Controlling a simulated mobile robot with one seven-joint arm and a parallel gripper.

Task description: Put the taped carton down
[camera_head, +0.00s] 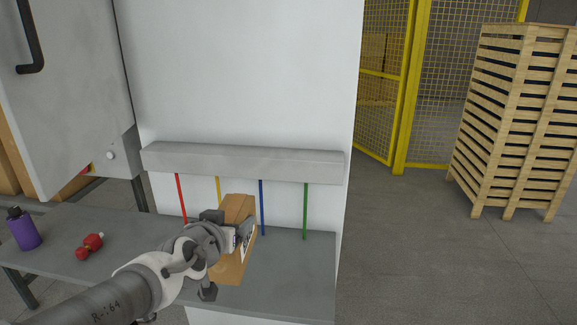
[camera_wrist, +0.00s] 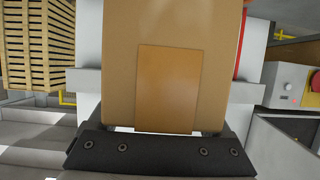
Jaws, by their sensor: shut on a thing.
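The taped carton (camera_head: 232,266) is a brown box in the middle of the head view, upright over the grey bench (camera_head: 304,274). My gripper (camera_head: 242,236) is shut on its upper part. In the wrist view the carton (camera_wrist: 214,50) fills the middle, with a darker orange-brown patch (camera_wrist: 167,88) on its face. The dark gripper bar (camera_wrist: 160,155) lies across the bottom of that view. My arm hides part of the carton's left side. I cannot tell whether its underside touches the bench.
A purple bottle (camera_head: 24,230) and a red object (camera_head: 89,245) are on the bench at the left. Red, yellow, blue and green rods hang from a grey bar (camera_head: 245,163) behind the carton. The bench right of the carton is clear. Stacked pallets (camera_head: 514,120) stand at the far right.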

